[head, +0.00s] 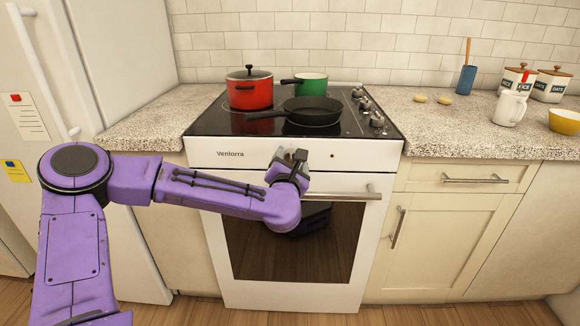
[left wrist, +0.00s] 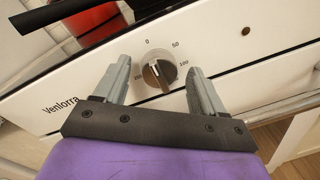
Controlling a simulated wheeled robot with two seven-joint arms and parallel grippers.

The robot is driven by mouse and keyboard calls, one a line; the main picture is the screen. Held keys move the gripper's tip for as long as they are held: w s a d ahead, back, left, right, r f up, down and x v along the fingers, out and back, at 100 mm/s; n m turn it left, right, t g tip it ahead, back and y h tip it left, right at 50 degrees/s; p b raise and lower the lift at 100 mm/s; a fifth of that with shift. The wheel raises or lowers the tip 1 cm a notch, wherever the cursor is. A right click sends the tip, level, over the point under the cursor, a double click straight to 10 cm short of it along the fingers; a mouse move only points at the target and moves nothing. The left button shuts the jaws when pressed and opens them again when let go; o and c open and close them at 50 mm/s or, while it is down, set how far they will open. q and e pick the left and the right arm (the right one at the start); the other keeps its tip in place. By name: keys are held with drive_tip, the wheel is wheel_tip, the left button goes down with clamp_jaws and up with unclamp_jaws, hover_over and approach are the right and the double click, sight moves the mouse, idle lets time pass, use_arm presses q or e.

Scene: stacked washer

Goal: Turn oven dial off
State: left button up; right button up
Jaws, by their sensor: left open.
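The oven dial (left wrist: 158,73) is a round metallic knob with a raised grip bar on the white front panel. Marks 0, 50 and 100 show around it; another at its left is partly hidden by a finger. The bar stands tilted, running from upper left to lower right, and I cannot tell which end is the pointer. My left gripper (left wrist: 157,66) is open, with one grey finger on each side of the dial and visible gaps to it. In the head view my left gripper (head: 292,160) is at the panel and hides the dial. My right gripper is out of view.
The white oven (head: 210,150) has a horizontal door handle (head: 350,196) just below my gripper. A red pot (head: 250,93), a green pot (head: 310,85) and a black pan (head: 312,112) stand on the cooktop. The pan's handle points left. Several knobs (head: 377,119) line the cooktop's right side.

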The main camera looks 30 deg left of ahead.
use_arm(q)
drive_tip(key=v, duration=1)
drive_tip(key=shift+s, duration=0.1)
